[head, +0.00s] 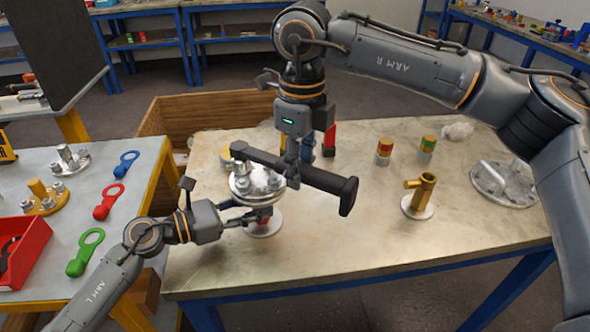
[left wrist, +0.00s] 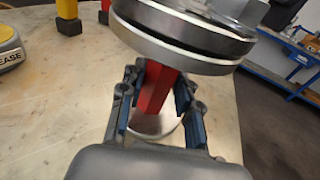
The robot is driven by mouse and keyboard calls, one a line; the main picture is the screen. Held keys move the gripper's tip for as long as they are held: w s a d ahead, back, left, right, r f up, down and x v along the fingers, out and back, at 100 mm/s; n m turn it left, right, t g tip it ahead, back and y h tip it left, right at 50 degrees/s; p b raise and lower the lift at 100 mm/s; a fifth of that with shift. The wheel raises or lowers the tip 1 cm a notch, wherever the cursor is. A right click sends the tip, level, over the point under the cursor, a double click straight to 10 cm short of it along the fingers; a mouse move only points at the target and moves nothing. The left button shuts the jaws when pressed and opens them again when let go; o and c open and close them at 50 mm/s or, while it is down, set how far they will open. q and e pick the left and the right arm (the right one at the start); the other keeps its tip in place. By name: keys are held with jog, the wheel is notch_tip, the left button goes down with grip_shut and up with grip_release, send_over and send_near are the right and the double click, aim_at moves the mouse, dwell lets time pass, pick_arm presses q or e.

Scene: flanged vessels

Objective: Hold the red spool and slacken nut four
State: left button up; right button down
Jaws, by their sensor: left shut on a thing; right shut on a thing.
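The red spool (left wrist: 155,88) stands on the table with a round pale base (head: 262,231) and a wide bolted flange (head: 246,188) on top. My left gripper (left wrist: 157,97) is shut on its red neck, below the flange, with blue pads on either side. My right gripper (head: 293,172) is shut on a long dark wrench (head: 326,182) above the spool. The wrench's left end is over the flange's far side; its thick handle end points right. Nuts show on the flange, but I cannot tell which is nut four or whether the wrench sits on one.
A brass fitting (head: 421,196) on a round base and a flanged cover (head: 503,184) with a handle stand to the right. Small coloured cylinders (head: 384,150) are at the back. The left table holds ring-ended tools (head: 109,202) and a red bin (head: 22,250).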

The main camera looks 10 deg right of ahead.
jog(key=w+d+r+n, duration=0.2)
jog(key=w+r+n, duration=0.2)
jog(key=r, duration=0.1)
dwell(0.8)
dwell(0.6)
pick_arm(q)
jog(key=o, duration=1.1)
